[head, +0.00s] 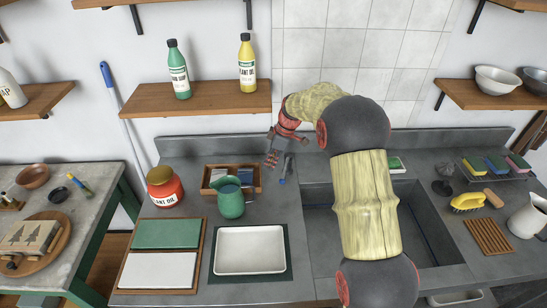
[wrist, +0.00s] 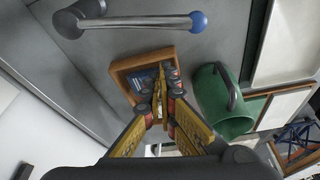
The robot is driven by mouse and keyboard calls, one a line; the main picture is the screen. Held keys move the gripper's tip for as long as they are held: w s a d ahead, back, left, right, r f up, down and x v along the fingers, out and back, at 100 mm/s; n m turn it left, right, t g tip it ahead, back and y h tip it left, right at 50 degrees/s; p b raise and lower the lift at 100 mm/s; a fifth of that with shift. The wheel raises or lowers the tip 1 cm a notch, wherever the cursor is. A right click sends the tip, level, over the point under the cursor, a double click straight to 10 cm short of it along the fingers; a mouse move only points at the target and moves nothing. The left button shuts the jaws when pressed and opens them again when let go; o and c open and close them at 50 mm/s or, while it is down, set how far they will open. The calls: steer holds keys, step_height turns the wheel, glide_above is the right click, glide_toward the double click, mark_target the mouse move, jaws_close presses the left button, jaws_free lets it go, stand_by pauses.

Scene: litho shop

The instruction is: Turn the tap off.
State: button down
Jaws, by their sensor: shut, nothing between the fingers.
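The tap's handle shows in the head view as a short grey lever (head: 288,166) with a blue tip, behind the left end of the sink. In the wrist view the grey lever (wrist: 135,22) runs across the top from a dark round pivot to a blue knob (wrist: 198,21). My gripper (head: 271,160) is just left of the lever in the head view, pointing down and apart from it. In the wrist view my gripper's (wrist: 160,98) fingers are shut and empty, over a wooden tray. My arm hides the spout and any water.
The wooden tray (head: 207,190) and a green jug (head: 231,203) stand in front of my gripper; the jug also shows in the wrist view (wrist: 210,95). A red jar (head: 164,190) is further left. A shelf (head: 195,98) with two bottles is above. The sink (head: 318,235) lies under my arm.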

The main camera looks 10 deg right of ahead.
mark_target(285, 173)
steer(key=d+f, duration=0.1)
steer(key=s+d+f, duration=0.1)
steer(key=shift+s+d+f+b, duration=0.1)
steer(key=shift+d+f+b, duration=0.1)
steer(key=shift+d+b, duration=0.15)
stand_by(0.4)
steer(key=shift+s+d+n+b, duration=0.3)
steer(key=shift+d+n, duration=0.1)
steer(key=shift+d, duration=0.1)
steer(key=shift+s+d+n+b, duration=0.25)
steer(key=shift+d+n, duration=0.15)
steer(key=shift+d, duration=0.05)
steer(key=shift+s+d, duration=0.3)
steer(key=shift+d, duration=0.1)
steer(key=shift+a, duration=0.1)
